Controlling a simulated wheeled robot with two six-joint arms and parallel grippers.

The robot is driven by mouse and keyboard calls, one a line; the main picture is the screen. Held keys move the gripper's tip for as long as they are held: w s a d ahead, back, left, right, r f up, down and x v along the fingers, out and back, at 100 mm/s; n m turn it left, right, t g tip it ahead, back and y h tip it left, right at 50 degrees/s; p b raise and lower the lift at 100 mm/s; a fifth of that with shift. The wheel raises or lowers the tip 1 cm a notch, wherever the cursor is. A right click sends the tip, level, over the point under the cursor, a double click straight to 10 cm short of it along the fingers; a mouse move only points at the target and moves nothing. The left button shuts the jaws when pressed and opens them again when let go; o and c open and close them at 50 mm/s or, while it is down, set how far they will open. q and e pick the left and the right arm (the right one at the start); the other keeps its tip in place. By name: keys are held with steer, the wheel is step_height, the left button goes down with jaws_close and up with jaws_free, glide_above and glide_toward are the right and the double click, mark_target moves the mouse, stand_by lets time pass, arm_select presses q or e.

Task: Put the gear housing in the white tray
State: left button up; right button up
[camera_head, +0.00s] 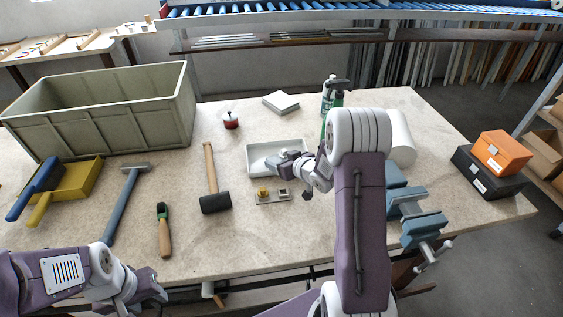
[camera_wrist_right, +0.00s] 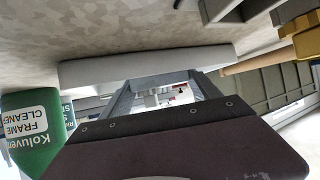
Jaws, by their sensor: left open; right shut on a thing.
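The white tray (camera_head: 256,148) lies in the middle of the table, partly covered by my right gripper (camera_head: 278,163). Its pale wall (camera_wrist_right: 145,66) crosses the right wrist view just beyond the fingers. My right gripper is over the tray, shut on a small light grey thing (camera_wrist_right: 152,98), which I take to be the gear housing. It is mostly hidden by the gripper, and I cannot tell whether it touches the tray floor. My left gripper (camera_head: 153,292) is open and empty at the table's front edge, far from the tray.
A small plate with a yellow part (camera_head: 263,193) lies in front of the tray, beside a mallet (camera_head: 215,202). Spray bottles (camera_head: 328,95) and a white roll (camera_head: 402,140) stand behind my right arm. A blue vise (camera_head: 412,212) is at right, a large crate (camera_head: 110,120) at left.

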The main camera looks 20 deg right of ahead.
steer(key=shift+w+r, duration=0.1)
steer(key=shift+f, duration=0.2)
steer(key=o, duration=1.9)
steer(key=shift+c, duration=0.2)
steer(key=shift+s+r, duration=0.3)
steer(key=shift+r, duration=0.05)
steer(key=p+v, duration=0.1)
steer(key=v, duration=1)
steer(key=shift+s+d, duration=0.1)
steer(key=shift+s, duration=0.25)
